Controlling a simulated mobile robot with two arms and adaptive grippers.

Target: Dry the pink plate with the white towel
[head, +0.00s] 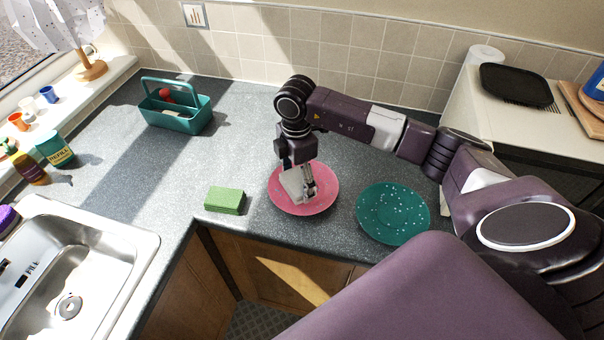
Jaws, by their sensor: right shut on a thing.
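The pink plate (325,199) lies flat on the grey counter, near its front edge. My right gripper (308,192) points down over the plate. It is shut on the white towel (292,184), a small pale bundle just at or above the plate's surface; I cannot tell whether it touches. The gripper and towel hide the middle and back left of the plate. My left gripper is not in view.
A teal plate with white spots (393,212) lies right of the pink one. A green sponge (225,200) lies left of it. A teal caddy (180,122) stands at the back left. The sink (75,262) is at the lower left. The counter behind the sponge is clear.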

